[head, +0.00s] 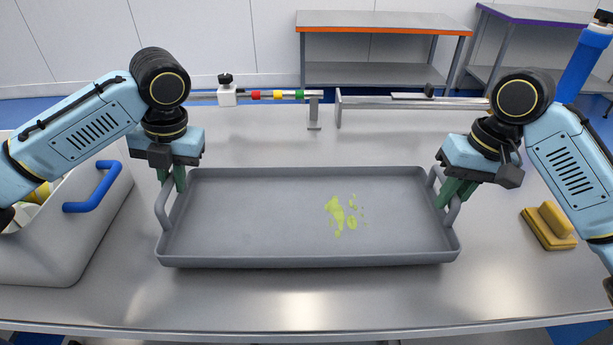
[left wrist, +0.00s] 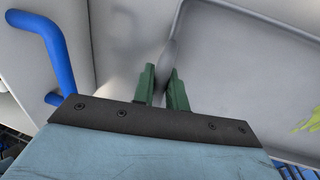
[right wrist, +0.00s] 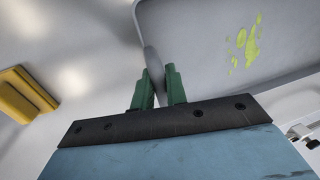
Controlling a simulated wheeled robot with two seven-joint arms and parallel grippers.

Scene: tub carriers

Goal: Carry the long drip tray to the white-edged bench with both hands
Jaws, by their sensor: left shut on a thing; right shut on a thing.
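The long drip tray (head: 270,215) is grey and shallow, with a loop handle at each short end. Yellow-green liquid spots (head: 345,216) lie on its floor, right of the middle. My left gripper (head: 180,182) is shut on the tray's left handle; the left wrist view shows its green fingers (left wrist: 165,88) on either side of the handle. My right gripper (head: 447,192) is shut on the right handle, and the right wrist view shows its fingers (right wrist: 160,88) around it. The tray looks level; whether it touches the bench under it is hard to tell. The white-edged bench is not clearly identifiable.
A grey tub (head: 70,225) with blue handles stands close left of the tray. A yellow block-like tool (head: 548,226) lies to the right. A metal rail with coloured bands (head: 275,95) runs behind. An orange-edged bench (head: 385,30) and a purple-edged bench (head: 530,15) stand at the back.

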